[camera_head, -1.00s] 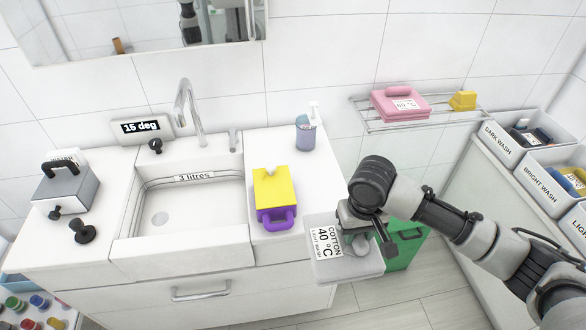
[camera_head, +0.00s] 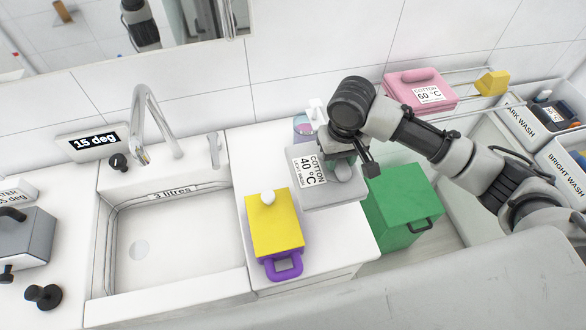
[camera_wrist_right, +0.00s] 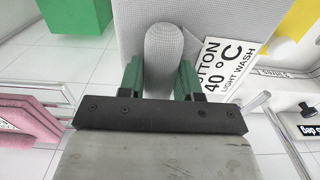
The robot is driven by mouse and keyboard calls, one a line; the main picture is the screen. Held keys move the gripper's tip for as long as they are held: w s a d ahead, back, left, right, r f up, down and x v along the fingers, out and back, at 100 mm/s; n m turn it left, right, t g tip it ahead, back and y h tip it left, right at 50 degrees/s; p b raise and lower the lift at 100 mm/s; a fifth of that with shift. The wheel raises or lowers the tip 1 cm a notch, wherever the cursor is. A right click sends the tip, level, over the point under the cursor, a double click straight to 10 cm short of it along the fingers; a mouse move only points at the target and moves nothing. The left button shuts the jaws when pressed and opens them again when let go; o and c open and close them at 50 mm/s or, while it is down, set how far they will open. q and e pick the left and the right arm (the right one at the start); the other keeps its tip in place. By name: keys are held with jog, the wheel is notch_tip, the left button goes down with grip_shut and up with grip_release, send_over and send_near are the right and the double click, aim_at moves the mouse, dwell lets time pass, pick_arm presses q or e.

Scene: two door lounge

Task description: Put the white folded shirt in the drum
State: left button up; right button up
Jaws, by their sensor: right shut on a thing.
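The white folded shirt (camera_head: 322,188) carries a label reading cotton 40 °C, light wash. My right gripper (camera_head: 343,168) is shut on the rounded knob on top of the shirt and holds it over the right end of the white counter. In the right wrist view, the two green fingers of the gripper (camera_wrist_right: 160,78) stand on either side of the knob, with the shirt (camera_wrist_right: 125,15) beyond them. I cannot tell how high the shirt is above the counter. No drum can be made out in these frames. My left gripper is not in view.
A yellow and purple box (camera_head: 274,222) stands beside the sink (camera_head: 165,245). A green box (camera_head: 400,205) is right of the counter. A pink folded item (camera_head: 418,90) and a yellow piece (camera_head: 491,82) are on the wall rack. Labelled wash bins (camera_head: 535,125) stand at right.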

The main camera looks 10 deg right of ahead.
jog(key=shift+f, duration=0.45)
jog(key=f, duration=0.2)
jog(key=s+f, duration=0.1)
jog(key=f, duration=0.1)
jog(key=shift+s+p, duration=0.1)
jog(key=shift+p, duration=0.25)
jog(key=shift+f, duration=0.3)
jog(key=f, duration=0.4)
jog(key=shift+w, duration=0.2)
jog(key=shift+f, duration=0.1)
jog(key=o, duration=1)
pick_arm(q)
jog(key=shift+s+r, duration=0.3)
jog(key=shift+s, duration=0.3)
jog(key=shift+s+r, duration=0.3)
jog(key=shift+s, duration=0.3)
